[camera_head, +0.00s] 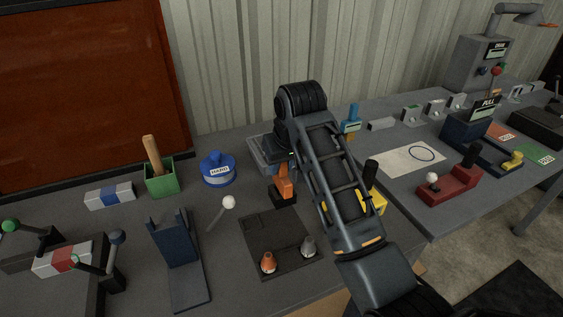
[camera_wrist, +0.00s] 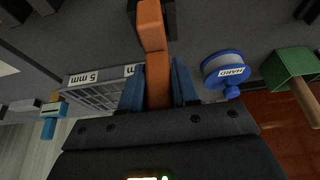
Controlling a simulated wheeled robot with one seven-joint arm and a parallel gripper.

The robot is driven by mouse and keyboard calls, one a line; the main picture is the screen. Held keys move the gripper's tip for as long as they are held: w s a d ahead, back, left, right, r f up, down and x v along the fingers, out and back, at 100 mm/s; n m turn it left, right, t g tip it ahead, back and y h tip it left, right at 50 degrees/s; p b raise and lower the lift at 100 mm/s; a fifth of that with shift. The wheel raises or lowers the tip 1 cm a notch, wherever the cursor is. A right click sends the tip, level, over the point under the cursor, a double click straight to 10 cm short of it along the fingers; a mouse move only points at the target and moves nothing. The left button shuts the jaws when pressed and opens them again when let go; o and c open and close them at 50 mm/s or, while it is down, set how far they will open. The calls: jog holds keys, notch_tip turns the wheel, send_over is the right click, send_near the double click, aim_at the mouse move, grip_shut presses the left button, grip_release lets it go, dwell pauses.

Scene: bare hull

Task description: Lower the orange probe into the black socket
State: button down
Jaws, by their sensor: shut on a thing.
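My gripper (camera_head: 283,163) is shut on the orange probe (camera_head: 285,187), with one blue finger on each side of it in the wrist view (camera_wrist: 158,85). The probe also shows in the wrist view (camera_wrist: 155,55), running up between the fingers to the top edge. The black socket (camera_head: 284,201) is directly below the probe on the grey bench. In the wrist view the dark socket (camera_wrist: 171,20) lies around the probe's far end. The probe's lower end meets or overlaps the socket; I cannot tell how deep it sits.
A blue "HARD" pot (camera_head: 218,170) and a green box (camera_head: 161,178) stand to the left. A dark plate (camera_head: 270,240) with orange and grey cones lies in front. A yellow-and-black item (camera_head: 376,200) stands right of my arm.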

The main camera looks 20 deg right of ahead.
jog(key=shift+f, duration=0.15)
jog(key=shift+c, duration=1.4)
grip_release()
jog(key=shift+r+p, duration=0.35)
jog(key=shift+r, duration=4.15)
jog(key=shift+s, duration=0.1)
